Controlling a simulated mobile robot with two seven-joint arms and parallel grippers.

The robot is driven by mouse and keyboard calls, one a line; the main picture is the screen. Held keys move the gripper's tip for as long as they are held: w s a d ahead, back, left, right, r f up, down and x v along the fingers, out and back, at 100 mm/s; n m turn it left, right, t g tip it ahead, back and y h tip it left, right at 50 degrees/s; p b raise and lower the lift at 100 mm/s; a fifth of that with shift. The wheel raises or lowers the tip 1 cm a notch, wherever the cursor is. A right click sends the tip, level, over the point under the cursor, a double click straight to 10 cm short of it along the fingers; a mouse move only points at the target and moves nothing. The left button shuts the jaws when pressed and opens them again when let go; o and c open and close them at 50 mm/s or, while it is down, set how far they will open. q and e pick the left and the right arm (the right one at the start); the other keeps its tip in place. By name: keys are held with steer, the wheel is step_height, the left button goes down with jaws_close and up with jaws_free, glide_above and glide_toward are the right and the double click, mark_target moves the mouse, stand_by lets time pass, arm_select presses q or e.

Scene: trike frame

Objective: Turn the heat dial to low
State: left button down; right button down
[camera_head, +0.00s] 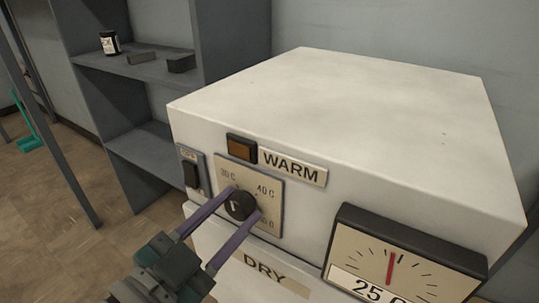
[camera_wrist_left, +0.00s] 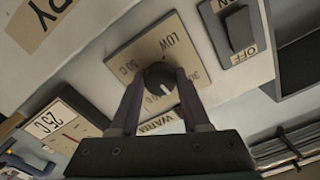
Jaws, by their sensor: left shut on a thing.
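The heat dial (camera_head: 241,205) is a round black knob on a beige plate on the front of a white cabinet. The plate carries 30 C, 40 C and 50 C marks, and LOW (camera_wrist_left: 168,46) reads in the left wrist view. My left gripper (camera_head: 245,203) is shut on the knob (camera_wrist_left: 158,78), one purple finger on each side. A pale mark shows on the knob; in the wrist view it seems to lie on the side away from LOW, but its exact setting is hard to tell. My right gripper is not in view.
An OFF switch (camera_head: 191,174) sits left of the dial plate. An amber lamp (camera_head: 241,148) and a WARM label (camera_head: 293,167) are above it. A gauge (camera_head: 400,262) showing about 25 stands at right. Grey shelves (camera_head: 150,68) stand behind at left.

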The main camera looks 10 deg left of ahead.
arm_select(q)
steer(key=n, duration=1.2)
steer(key=shift+n, duration=0.4)
steer(key=n+b, duration=0.1)
steer(key=n, duration=0.5)
steer(key=shift+d, duration=0.1)
steer(key=n+b, duration=0.2)
steer(key=n, duration=0.4)
steer(key=shift+n, duration=0.4)
steer(key=shift+c, duration=1.9)
jaws_free()
steer(key=shift+s, duration=0.1)
steer(key=v, duration=1)
